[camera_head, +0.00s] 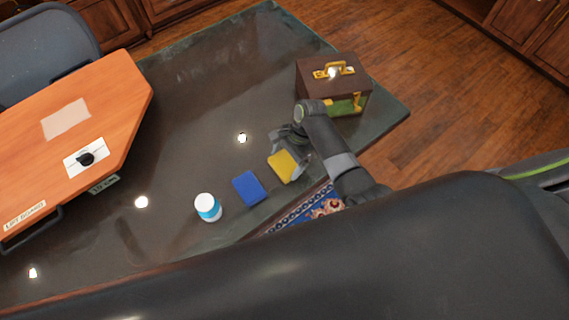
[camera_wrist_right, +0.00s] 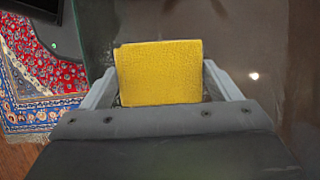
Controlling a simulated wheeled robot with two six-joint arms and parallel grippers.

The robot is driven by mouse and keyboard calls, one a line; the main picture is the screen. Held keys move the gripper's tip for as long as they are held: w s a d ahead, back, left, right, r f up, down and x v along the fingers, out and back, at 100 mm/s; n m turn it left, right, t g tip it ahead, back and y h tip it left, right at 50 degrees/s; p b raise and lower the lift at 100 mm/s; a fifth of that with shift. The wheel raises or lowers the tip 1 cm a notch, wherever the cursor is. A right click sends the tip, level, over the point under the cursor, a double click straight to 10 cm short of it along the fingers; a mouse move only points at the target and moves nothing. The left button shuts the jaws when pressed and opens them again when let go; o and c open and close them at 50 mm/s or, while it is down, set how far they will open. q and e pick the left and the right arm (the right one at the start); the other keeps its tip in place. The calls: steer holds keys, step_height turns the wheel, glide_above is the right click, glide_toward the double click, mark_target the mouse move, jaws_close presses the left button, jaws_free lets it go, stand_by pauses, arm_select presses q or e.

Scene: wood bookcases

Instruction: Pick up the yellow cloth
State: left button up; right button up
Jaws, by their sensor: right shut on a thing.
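The yellow cloth (camera_head: 283,166) is a small folded rectangle near the front edge of the dark glossy table, right of a blue cloth. In the right wrist view the yellow cloth (camera_wrist_right: 160,73) sits between the two grey fingers. My right gripper (camera_head: 291,164) is shut on the yellow cloth; the fingers touch its left and right sides in the right wrist view (camera_wrist_right: 160,88). Whether the cloth rests on the table or is just above it I cannot tell. My left gripper is not in view.
A blue cloth (camera_head: 249,188) and a white-and-blue container (camera_head: 207,207) stand left of the yellow cloth. A brown box with gold fittings (camera_head: 312,80) is at the table's right corner. An orange board (camera_head: 110,100) is at left. The table's (camera_head: 200,90) middle is clear.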

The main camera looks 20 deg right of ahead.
mark_target(286, 162)
step_height(286, 162, up, 10)
stand_by(0.7)
